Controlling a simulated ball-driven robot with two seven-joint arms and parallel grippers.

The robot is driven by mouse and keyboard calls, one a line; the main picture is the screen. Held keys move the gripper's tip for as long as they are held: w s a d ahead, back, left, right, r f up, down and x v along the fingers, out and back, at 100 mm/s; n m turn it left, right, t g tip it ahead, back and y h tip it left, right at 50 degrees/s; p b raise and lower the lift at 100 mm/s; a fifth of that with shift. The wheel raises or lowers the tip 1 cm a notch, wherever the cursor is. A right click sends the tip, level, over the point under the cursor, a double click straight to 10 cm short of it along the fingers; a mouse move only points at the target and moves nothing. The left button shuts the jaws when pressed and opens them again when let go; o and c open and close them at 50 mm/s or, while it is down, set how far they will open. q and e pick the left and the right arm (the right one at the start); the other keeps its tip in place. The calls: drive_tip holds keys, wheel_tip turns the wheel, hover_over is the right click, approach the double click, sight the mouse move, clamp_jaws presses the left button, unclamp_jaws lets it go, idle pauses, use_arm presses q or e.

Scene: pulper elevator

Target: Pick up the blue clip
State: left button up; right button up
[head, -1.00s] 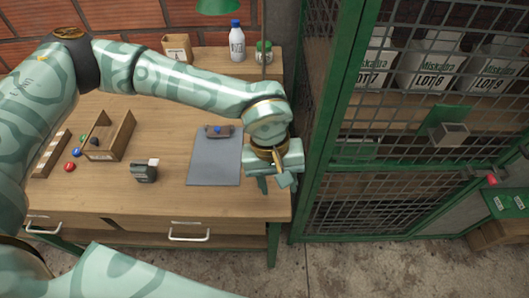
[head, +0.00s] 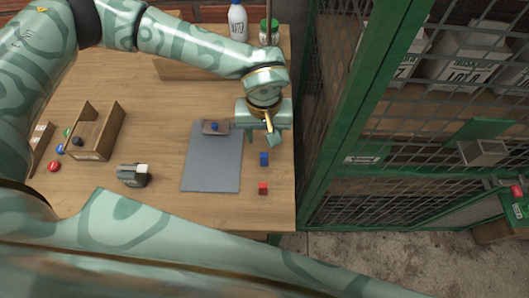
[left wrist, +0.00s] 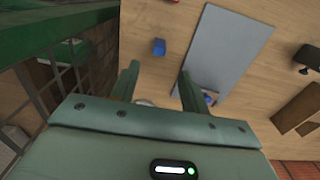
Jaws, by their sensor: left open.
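The blue clip (head: 264,158) is a small block lying on the right part of the wooden tabletop, right of the grey clipboard (head: 212,162). It also shows in the left wrist view (left wrist: 159,47), just beyond the space between the fingertips. My left gripper (head: 262,138) is open and empty, its fingers pointing down, slightly behind the clip and apart from it. In the left wrist view the two fingers (left wrist: 159,72) are spread. My right gripper is out of view; only a pale green arm link crosses the bottom.
A small red block (head: 263,188) lies in front of the blue clip. A dark stapler-like thing (head: 132,175), a wooden box (head: 98,132) and small coloured balls are further left. A green-framed mesh cage (head: 345,130) stands close beyond the table's right edge.

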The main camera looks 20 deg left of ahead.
sight(264, 154)
use_arm(q)
wheel_tip(264, 154, down, 6)
drive_tip(key=shift+w+r+b, duration=0.1)
drive_tip(key=shift+b, duration=0.3)
drive_tip(key=shift+f, duration=0.55)
wheel_tip(264, 154, down, 5)
drive_tip(key=shift+b, duration=0.65)
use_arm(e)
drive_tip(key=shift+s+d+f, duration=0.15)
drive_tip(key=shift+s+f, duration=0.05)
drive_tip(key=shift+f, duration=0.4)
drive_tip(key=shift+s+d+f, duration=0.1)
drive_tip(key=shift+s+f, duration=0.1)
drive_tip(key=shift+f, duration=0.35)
use_arm(q)
clamp_jaws()
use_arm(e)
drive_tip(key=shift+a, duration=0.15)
